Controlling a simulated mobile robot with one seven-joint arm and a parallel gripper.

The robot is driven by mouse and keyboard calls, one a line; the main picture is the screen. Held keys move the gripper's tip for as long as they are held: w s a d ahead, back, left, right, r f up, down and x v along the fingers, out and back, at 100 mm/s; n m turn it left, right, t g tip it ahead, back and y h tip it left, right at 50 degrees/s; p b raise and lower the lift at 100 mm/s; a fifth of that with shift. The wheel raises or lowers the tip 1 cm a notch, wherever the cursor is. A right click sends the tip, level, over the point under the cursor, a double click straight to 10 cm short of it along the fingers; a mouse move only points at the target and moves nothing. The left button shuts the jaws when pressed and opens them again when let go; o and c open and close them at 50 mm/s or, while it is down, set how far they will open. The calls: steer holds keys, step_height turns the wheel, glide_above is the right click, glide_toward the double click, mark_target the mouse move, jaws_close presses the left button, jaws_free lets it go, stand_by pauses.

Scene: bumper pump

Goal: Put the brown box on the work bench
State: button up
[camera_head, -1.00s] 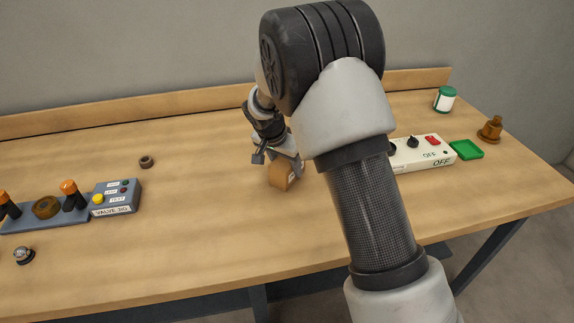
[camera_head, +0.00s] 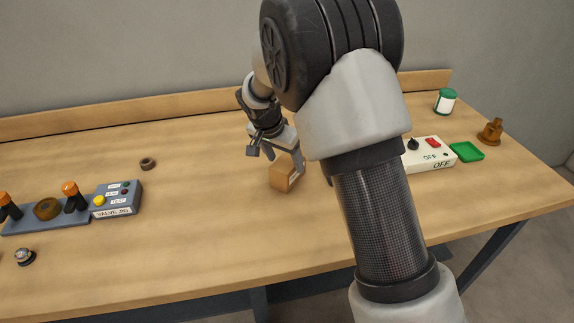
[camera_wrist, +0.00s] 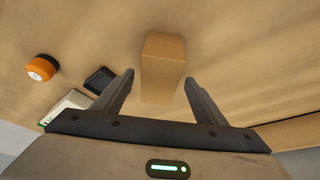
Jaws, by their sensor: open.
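The brown box (camera_head: 284,177) rests on the wooden work bench (camera_head: 210,240) near its middle. My gripper (camera_head: 283,157) is just above and behind the box, with its fingers spread. In the wrist view the box (camera_wrist: 162,66) stands ahead of the two open fingers, centred between them, with its near end reaching to the fingertips. The fingers do not press on it. My arm hides part of the bench to the right of the box.
The grey valve jig (camera_head: 118,198) with orange-topped posts stands at the left. A small dark ring (camera_head: 147,163) lies behind it. At the right are a white switch box (camera_head: 430,155), a green tray (camera_head: 466,151), a brown fitting (camera_head: 490,131) and a green-lidded jar (camera_head: 446,101).

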steer(key=v, duration=0.7)
steer(key=shift+s+a+r, duration=0.1)
steer(key=shift+s+r, duration=0.1)
steer(key=shift+r, duration=0.15)
steer(key=s+d+r+n+y, duration=0.1)
steer(key=s+d+r+n, duration=0.1)
steer(key=s+d+r, duration=0.9)
steer(key=s+d+n+t, duration=0.1)
steer(key=s+d+n, duration=0.1)
steer(key=s, duration=0.7)
steer(key=s+d+n+t+y, duration=0.1)
steer(key=s+n, duration=0.1)
steer(key=s, duration=0.8)
steer(key=shift+d+r+n, duration=0.4)
steer(key=shift+r, duration=0.1)
